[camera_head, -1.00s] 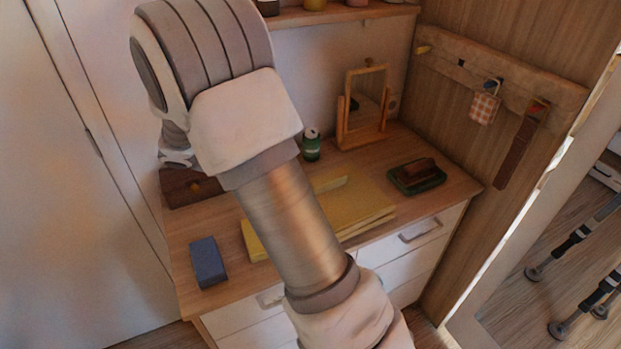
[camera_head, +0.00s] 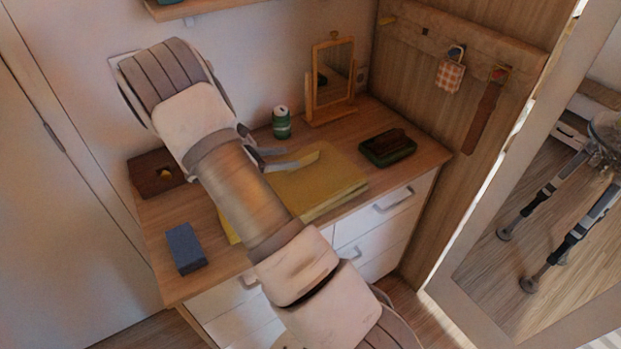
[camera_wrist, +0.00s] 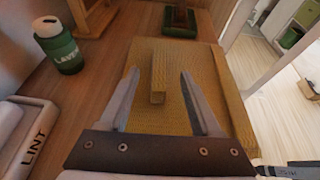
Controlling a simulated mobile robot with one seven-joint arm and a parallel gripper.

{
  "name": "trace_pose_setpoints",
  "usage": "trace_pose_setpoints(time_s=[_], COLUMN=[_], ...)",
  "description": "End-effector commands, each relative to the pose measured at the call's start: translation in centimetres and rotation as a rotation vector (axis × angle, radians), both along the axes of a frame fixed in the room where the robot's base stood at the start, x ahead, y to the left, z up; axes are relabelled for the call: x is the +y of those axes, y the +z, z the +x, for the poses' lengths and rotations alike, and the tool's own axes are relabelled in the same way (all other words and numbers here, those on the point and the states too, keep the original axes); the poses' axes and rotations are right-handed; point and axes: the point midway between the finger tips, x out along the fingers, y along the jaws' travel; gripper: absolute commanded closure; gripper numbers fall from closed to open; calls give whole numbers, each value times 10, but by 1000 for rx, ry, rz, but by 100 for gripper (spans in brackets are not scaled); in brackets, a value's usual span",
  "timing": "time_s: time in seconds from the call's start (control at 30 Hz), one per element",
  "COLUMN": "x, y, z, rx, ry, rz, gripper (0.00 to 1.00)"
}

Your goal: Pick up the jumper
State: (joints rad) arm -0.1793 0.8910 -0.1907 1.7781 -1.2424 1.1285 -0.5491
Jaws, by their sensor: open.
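The jumper (camera_head: 318,187) is a folded yellow knit lying flat on the dresser top. In the wrist view the jumper (camera_wrist: 205,75) fills the middle, with a raised knit strip (camera_wrist: 158,78) standing up from it. My gripper (camera_wrist: 158,72) is open, its two fingers on either side of that strip with space between. In the head view my gripper (camera_head: 285,158) shows only partly, low over the jumper's far left part, and my arm hides much of the jumper. I cannot tell whether the fingertips touch the cloth.
A green bottle (camera_head: 281,123) and a wooden mirror (camera_head: 332,80) stand behind the jumper. A dark green tray (camera_head: 387,150) lies to its right. A blue box (camera_head: 186,248) and a brown box (camera_head: 155,174) are at left. A "LINT" item (camera_wrist: 38,140) shows in the wrist view.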

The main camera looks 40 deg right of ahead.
Motion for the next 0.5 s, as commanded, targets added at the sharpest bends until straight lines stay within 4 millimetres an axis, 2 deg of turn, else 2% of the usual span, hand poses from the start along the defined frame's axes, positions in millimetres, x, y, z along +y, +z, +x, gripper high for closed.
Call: trace_pose_setpoints(time_s=[0.27,0.5], x=[-16,-45], y=[-7,-23], z=[0,-2], rx=[-1,0], ry=[-1,-2], rz=[0,0], gripper=[35,35])
